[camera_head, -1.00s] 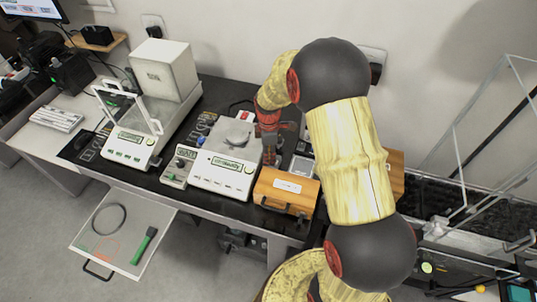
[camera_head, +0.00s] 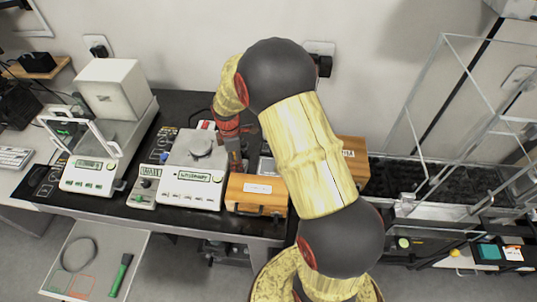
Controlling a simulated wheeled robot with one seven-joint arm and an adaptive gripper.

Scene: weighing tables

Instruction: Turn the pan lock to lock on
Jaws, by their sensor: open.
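My gripper (camera_head: 237,166) points down just right of this balance, behind a wooden box (camera_head: 257,195). It is open, and I see nothing held in it; its fingertips are small and partly hidden. I cannot make out a part that is clearly the pan lock. A small grey unit with a dark knob (camera_head: 146,184) stands just left of the balance. A small blue part shows at the balance's left rear.
A larger balance (camera_head: 90,176) with a clear shield and tall white housing (camera_head: 116,88) stands at left. An open drawer (camera_head: 110,255) holds a ring and a green-handled tool. A clear-walled frame stands at right. My arm covers the bench right of the box.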

